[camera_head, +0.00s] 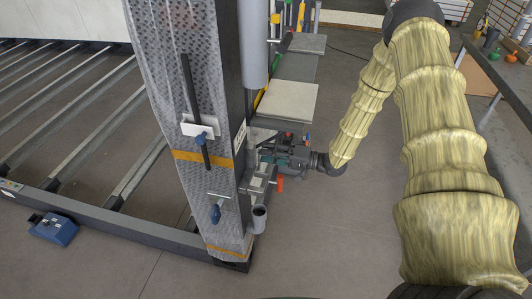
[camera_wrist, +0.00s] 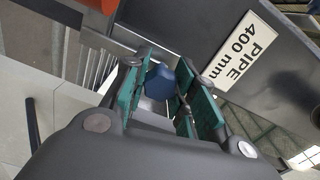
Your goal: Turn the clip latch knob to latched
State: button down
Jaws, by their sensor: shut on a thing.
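A blue knob (camera_wrist: 158,82) sits between the green-padded fingers of my gripper (camera_wrist: 172,88) in the wrist view. The fingers are shut on it, and they hide part of its sides. A pale metal part lies around and below the knob. In the head view my gripper (camera_head: 266,155) reaches from the right to the side of the upright post (camera_head: 200,90), and the held knob is hidden there. I cannot read the latch's position.
An orange part (camera_head: 280,184) and a grey tube (camera_head: 259,219) are just below my gripper. A "PIPE 400 mm" label (camera_wrist: 245,47) is beside it. Floor to the lower right is clear.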

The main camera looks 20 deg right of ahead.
jog(key=shift+d, duration=0.1)
jog(key=c, duration=1.1)
grip_release()
jog(key=v, duration=1.1)
jog(key=shift+s+d, duration=0.25)
jog(key=shift+d, duration=0.1)
